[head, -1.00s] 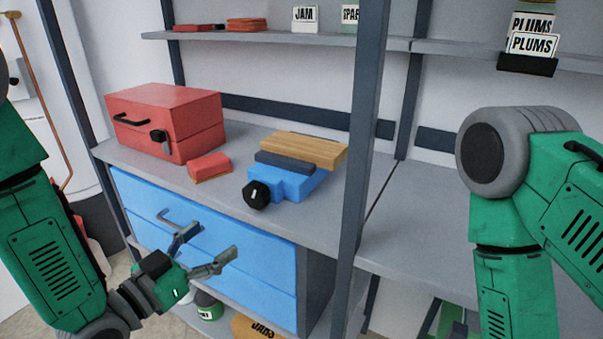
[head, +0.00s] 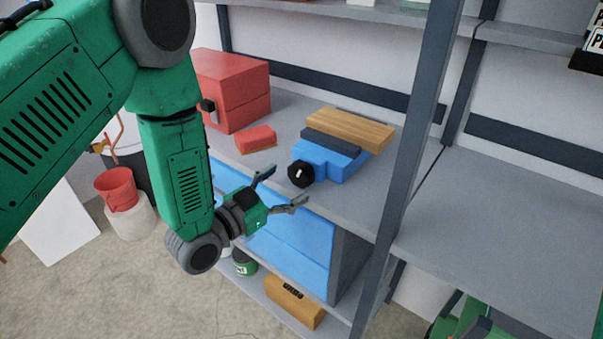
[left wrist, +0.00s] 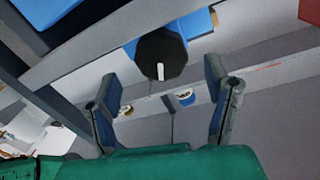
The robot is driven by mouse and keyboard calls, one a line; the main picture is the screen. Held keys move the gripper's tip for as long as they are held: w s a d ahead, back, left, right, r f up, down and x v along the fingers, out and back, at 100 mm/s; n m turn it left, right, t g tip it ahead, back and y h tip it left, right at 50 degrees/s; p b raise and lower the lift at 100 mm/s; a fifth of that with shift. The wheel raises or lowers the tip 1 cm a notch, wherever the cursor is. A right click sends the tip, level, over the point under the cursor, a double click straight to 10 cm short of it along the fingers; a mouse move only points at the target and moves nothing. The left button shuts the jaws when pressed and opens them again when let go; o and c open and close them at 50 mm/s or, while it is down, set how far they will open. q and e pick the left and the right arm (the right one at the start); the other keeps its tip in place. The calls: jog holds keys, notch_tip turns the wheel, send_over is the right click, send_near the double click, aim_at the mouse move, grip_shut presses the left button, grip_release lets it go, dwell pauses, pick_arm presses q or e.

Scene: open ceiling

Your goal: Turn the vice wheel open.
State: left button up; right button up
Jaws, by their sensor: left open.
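The blue vice (head: 330,160) sits on the grey workbench with a wooden block (head: 350,129) clamped at its far side. Its black wheel (head: 301,174) faces the front edge and has a white mark. In the left wrist view, the wheel (left wrist: 161,56) shows ahead of the fingers, its white mark near upright. My left gripper (head: 281,191) is open and empty, just in front of and slightly below the wheel, apart from it. In the left wrist view its two fingers (left wrist: 166,100) stand wide apart. My right gripper is not in view; a green arm part shows at lower right.
A red toolbox (head: 234,88) and a small red box (head: 257,139) stand left of the vice. A dark upright post (head: 408,150) rises to its right. Blue drawers (head: 290,240) lie below the bench. The bench right of the post is clear.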

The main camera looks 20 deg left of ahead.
aim_at(296, 177)
pick_arm(q)
jog(key=x, duration=0.3)
jog(key=shift+w, duration=0.3)
jog(key=shift+w+d, duration=0.15)
jog(key=shift+w, duration=0.2)
jog(key=shift+d, duration=0.1)
jog(key=shift+c, duration=0.4)
jog(key=c, duration=1.1)
jog(key=shift+n, duration=0.8)
jog(key=n, duration=0.3)
jog(key=shift+f, duration=0.1)
